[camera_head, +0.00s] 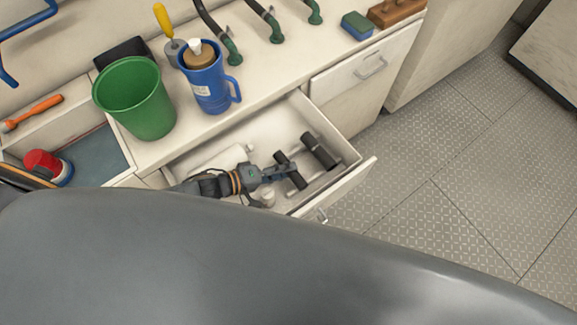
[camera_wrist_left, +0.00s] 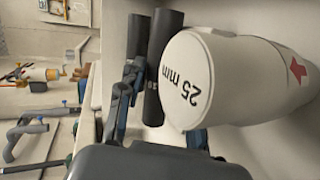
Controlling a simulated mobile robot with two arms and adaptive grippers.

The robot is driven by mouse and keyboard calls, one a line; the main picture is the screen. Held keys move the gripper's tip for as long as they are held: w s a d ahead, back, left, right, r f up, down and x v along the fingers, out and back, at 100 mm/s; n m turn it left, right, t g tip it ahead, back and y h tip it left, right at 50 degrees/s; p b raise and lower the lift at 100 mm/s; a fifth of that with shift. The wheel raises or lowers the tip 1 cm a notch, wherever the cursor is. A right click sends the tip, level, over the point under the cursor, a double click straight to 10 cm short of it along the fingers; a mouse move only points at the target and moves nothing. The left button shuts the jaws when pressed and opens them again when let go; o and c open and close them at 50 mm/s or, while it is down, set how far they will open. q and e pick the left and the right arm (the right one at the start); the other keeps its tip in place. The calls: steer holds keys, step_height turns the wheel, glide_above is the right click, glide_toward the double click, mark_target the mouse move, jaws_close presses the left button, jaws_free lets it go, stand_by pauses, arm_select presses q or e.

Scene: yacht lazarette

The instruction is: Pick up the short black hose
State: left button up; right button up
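Two short black hose pieces lie in the open drawer. The slimmer hose (camera_head: 297,180) is beside my left gripper (camera_head: 284,172), and the thicker hose (camera_head: 321,152) lies farther right. In the left wrist view, a black hose (camera_wrist_left: 165,55) with partly hidden white print lies just ahead, with another dark piece (camera_wrist_left: 138,35) behind it. My left gripper (camera_wrist_left: 160,120) has its fingers apart, with one on each side of the near hose's end. I cannot tell whether they touch it. My right gripper is not in view.
A white container (camera_wrist_left: 235,80) marked "25 mm" crowds the left wrist view, covering part of one finger. The drawer walls (camera_head: 335,185) surround the arm. A green bucket (camera_head: 135,98) and blue jug (camera_head: 208,85) stand on the counter above.

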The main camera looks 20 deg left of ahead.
arm_select(q)
jaws_close()
steer(key=shift+a, duration=0.1)
